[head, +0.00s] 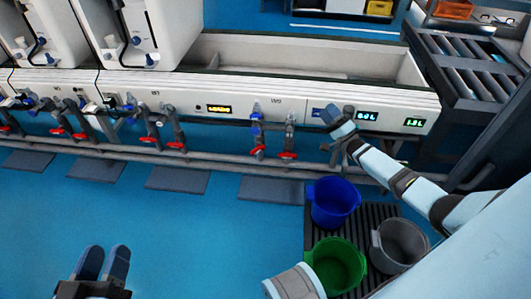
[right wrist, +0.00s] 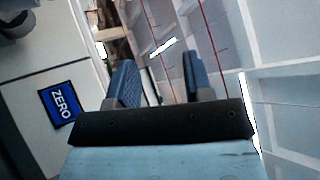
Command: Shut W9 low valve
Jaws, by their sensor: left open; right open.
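Below the panel label that reads like an upside-down W9 (head: 276,101), two vertical pipes carry red-handled valves, a left valve (head: 257,151) and a right valve (head: 287,155). I cannot tell from the picture which is the low one. My right gripper (head: 338,112) is open, in front of the panel to the right of these valves, apart from both. In the right wrist view, its two blue fingers (right wrist: 160,82) stand apart with no valve between them. My left gripper (head: 106,258) is open and empty over the blue floor at the bottom left, far from the valves.
Other red-handled valves (head: 148,139) line the panel to the left. A blue bucket (head: 333,203), a green bucket (head: 336,265) and a grey bucket (head: 398,245) stand below my right arm. A blue ZERO label (right wrist: 60,103) shows beside the right gripper.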

